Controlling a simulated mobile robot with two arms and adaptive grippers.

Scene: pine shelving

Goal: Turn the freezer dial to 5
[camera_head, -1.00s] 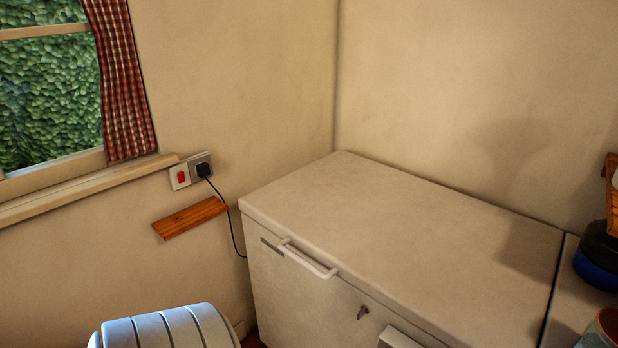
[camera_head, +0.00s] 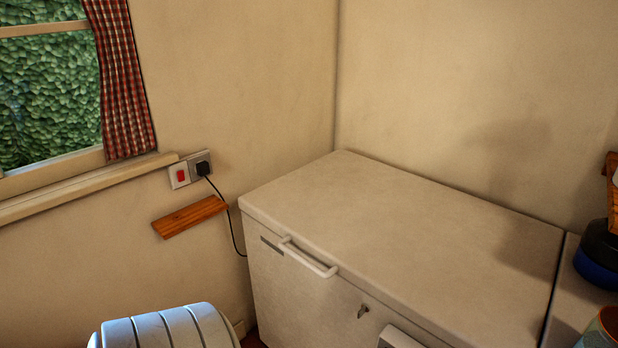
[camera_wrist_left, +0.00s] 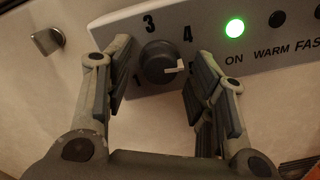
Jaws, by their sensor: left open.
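The chest freezer (camera_head: 400,240) stands in the corner, lid shut, and its white control panel (camera_head: 398,339) is cut off at the bottom edge of the head view. In the left wrist view the dark round dial (camera_wrist_left: 158,62) sits on the panel (camera_wrist_left: 215,15). Its white pointer mark faces right, below the printed 4. My left gripper (camera_wrist_left: 160,75) is open, one finger on each side of the dial; contact is unclear. My right gripper is out of view.
A green lamp (camera_wrist_left: 235,28) is lit on the panel, with dark lamps to its right. A metal key (camera_wrist_left: 47,41) sticks out left of the panel. The lid handle (camera_head: 308,259) juts from the freezer front. A pot (camera_head: 603,328) stands at far right.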

